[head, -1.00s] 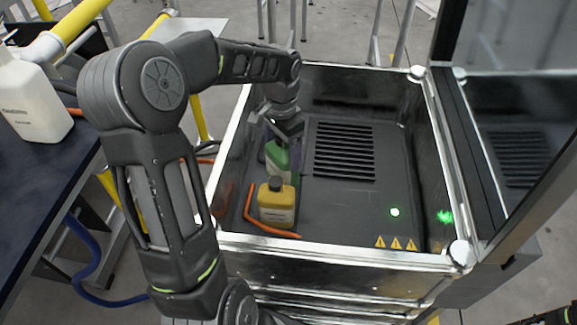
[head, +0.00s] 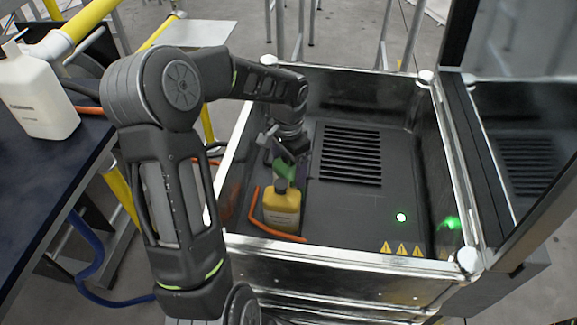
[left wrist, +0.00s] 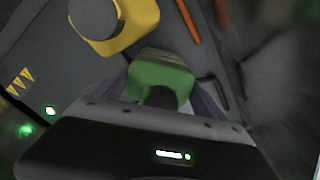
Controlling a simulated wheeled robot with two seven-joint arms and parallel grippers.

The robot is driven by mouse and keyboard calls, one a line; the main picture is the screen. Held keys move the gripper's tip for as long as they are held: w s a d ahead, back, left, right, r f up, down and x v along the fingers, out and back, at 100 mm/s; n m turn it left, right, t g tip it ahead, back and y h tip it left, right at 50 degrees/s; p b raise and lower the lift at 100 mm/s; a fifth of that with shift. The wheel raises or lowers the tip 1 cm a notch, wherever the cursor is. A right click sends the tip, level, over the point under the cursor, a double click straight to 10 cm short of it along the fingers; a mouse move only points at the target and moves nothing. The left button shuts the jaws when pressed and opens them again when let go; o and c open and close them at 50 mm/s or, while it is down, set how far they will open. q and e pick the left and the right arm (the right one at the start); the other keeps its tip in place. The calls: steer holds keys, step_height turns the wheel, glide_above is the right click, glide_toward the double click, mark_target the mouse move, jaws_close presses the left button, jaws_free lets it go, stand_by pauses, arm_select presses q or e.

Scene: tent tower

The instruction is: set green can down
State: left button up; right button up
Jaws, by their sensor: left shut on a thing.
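My left gripper (head: 288,160) reaches down into the metal-walled box and is shut on the green can (head: 284,172). In the head view the can is mostly hidden by the gripper and by a yellow can in front. In the left wrist view the green can (left wrist: 160,80) sits between the fingers. I cannot tell whether its base touches the box floor. The yellow can (head: 282,210) stands upright on the floor, close to the green one; it also shows in the left wrist view (left wrist: 138,28). My right gripper is not in view.
The box (head: 340,255) has a slotted vent (head: 350,155) in its floor and open floor to the right. An orange strip (head: 272,231) bends around the yellow can. A white bottle (head: 35,95) stands on the dark table (head: 40,180) at left.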

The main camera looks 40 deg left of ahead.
arm_select(q)
steer(key=shift+f, duration=0.2)
steer(key=o, duration=2)
steer(key=shift+r, duration=0.1)
steer(key=shift+r, duration=0.2)
step_height(320, 180, up, 12)
steer(key=shift+f+p, duration=0.1)
steer(key=shift+p, duration=0.9)
